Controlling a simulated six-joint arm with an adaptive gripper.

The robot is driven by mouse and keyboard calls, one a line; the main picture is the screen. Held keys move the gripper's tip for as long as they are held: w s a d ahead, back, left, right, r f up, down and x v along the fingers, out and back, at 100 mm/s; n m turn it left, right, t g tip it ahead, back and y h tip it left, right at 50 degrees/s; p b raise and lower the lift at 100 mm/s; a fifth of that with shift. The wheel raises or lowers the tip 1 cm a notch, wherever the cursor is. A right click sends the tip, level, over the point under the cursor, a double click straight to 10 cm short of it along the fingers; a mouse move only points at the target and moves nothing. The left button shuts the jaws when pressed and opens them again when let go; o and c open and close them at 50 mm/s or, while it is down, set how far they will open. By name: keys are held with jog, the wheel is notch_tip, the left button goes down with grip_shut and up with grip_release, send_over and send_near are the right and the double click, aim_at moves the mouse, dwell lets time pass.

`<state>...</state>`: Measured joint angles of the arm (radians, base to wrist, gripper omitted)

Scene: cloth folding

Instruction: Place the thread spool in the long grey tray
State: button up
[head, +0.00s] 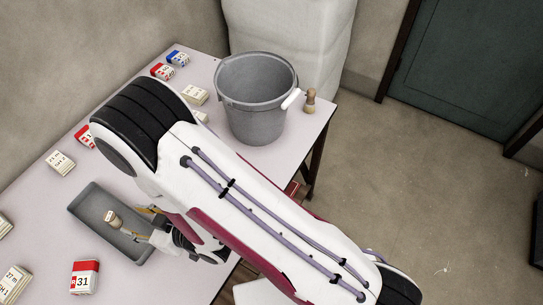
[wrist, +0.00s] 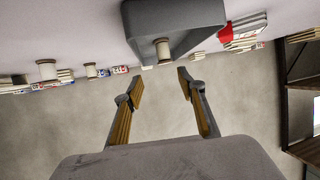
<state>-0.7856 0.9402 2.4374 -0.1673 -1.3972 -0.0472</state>
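The long grey tray (head: 84,203) lies near the front edge of the table, left of my arm in the head view; part of it shows at the top of the wrist view (wrist: 196,40). A thread spool (head: 110,217) with pale thread and tan ends is within the tray's outline, and also shows in the wrist view (wrist: 162,50). I cannot tell whether it rests on the tray floor. My gripper (wrist: 158,77) is open, its fingertips apart and nothing between them. In the head view my gripper (head: 142,220) is over the tray's right side, close to the spool.
A grey bucket (head: 257,100) with a white handle stands at the back right. Another spool (head: 310,100) stands at the table's right corner. Small calendar-like blocks (head: 60,162) lie along the left side and back. My arm hides the table's middle.

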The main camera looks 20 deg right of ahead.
jog(key=w+d+r+m+t+h, duration=0.1)
jog(key=w+d+r+m+h, duration=0.15)
jog(key=w+d+r, duration=0.4)
jog(key=w+d+r+m+h, duration=0.2)
jog(key=w+d+r+h, duration=0.15)
jog(key=d+r, duration=0.5)
jog(key=s+d+r+m+h, duration=0.25)
jog(key=d+r, duration=0.55)
jog(key=d, duration=0.5)
jog(key=s+d+r+m+g+h, duration=0.1)
jog(key=s+d+r+m, duration=0.1)
jog(key=s+d, duration=0.4)
jog(key=s+d+r+m+g+h, duration=0.1)
jog(key=s+d+r, duration=0.3)
jog(key=s, duration=1)
jog(key=d+m+g, duration=0.1)
jog(key=d, duration=0.2)
jog(key=shift+r, duration=0.35)
